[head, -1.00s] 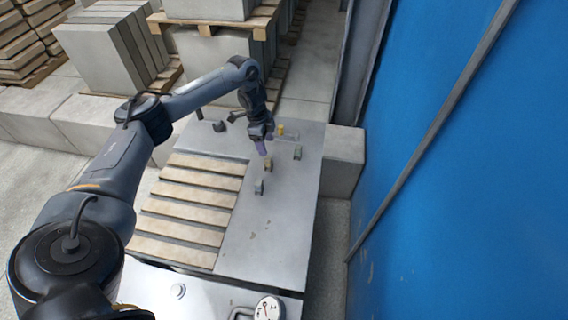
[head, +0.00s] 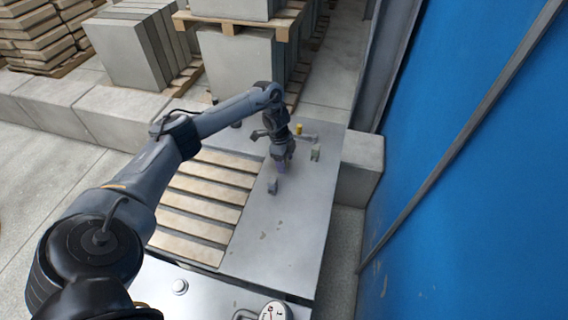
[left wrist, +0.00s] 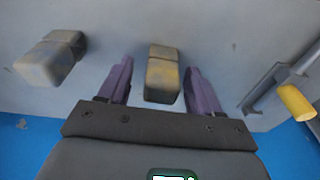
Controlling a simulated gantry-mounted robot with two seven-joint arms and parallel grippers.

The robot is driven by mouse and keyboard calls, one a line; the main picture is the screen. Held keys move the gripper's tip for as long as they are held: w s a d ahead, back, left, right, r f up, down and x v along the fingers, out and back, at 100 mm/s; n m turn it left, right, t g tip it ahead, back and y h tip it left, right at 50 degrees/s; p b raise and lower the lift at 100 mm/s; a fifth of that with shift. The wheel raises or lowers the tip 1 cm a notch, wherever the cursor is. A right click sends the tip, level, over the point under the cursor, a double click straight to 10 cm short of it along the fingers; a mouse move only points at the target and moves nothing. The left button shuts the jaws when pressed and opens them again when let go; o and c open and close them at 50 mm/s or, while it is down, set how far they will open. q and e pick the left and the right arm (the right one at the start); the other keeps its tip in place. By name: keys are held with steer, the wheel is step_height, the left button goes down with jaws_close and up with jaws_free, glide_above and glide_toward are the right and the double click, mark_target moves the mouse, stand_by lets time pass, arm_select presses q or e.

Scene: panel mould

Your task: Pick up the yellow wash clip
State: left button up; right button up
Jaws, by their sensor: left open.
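A block-shaped clip (left wrist: 162,75) with a dull yellow-tan wash lies between the open purple fingers of my left gripper (left wrist: 160,88) in the left wrist view. Gaps show on both sides of it, wider on the right. In the head view, my left gripper (head: 281,167) is low over the metal plate and hides this clip. A similar greyer clip (left wrist: 50,60) with a tan tint lies to the left in the wrist view, and a grey clip (head: 272,186) stands nearer me in the head view. My right gripper is out of view.
A yellow-ended tool (head: 299,128) with a grey bar lies beyond the gripper, its yellow end (left wrist: 297,102) at right in the wrist view. A grey-green clip (head: 315,153) stands to the right. Slats (head: 205,190) lie left. The plate's near part (head: 275,250) is clear.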

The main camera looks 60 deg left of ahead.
arm_select(q)
steer(key=shift+c, duration=0.3)
steer(key=c, duration=1)
